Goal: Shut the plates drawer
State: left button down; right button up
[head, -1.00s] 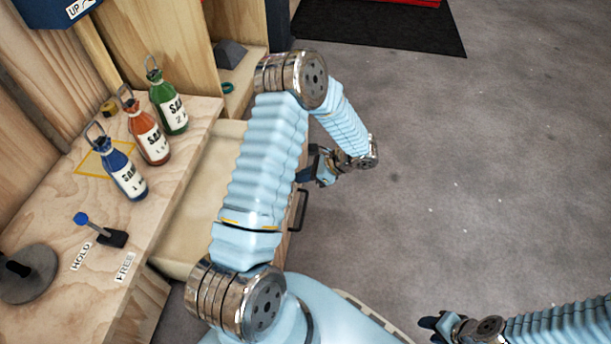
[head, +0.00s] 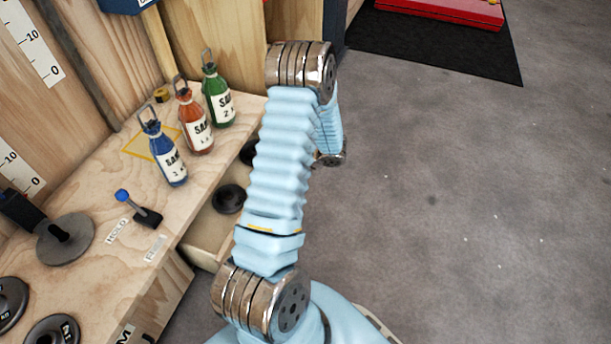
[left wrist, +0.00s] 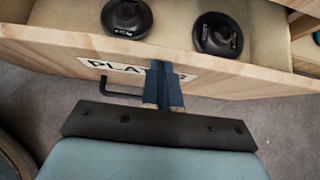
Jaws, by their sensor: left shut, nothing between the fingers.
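The plates drawer stands part-way open. In the head view its pale inside (head: 208,232) shows beside the bench top, with a black plate (head: 229,198) in it; my left arm hides its front. In the left wrist view the wooden drawer front (left wrist: 232,80) carries a partly covered "PLATES" label (left wrist: 98,66) and a dark bar handle (left wrist: 112,93). My left gripper (left wrist: 162,68) is shut and empty. Its fingertips are at the drawer front over the label, right of the handle; I cannot tell for certain whether they touch. My right gripper is out of view.
Sand bottles in blue (head: 165,152), orange (head: 194,122) and green (head: 217,94) stand on the bench (head: 98,205). A blue-knobbed lever (head: 138,209) is near its edge. Open grey floor (head: 440,200) lies right, with a black mat (head: 430,45) beyond.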

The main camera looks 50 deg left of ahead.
pick_arm(q)
jog(key=s+a, duration=0.5)
jog(key=a, duration=0.4)
jog(key=shift+b, duration=0.4)
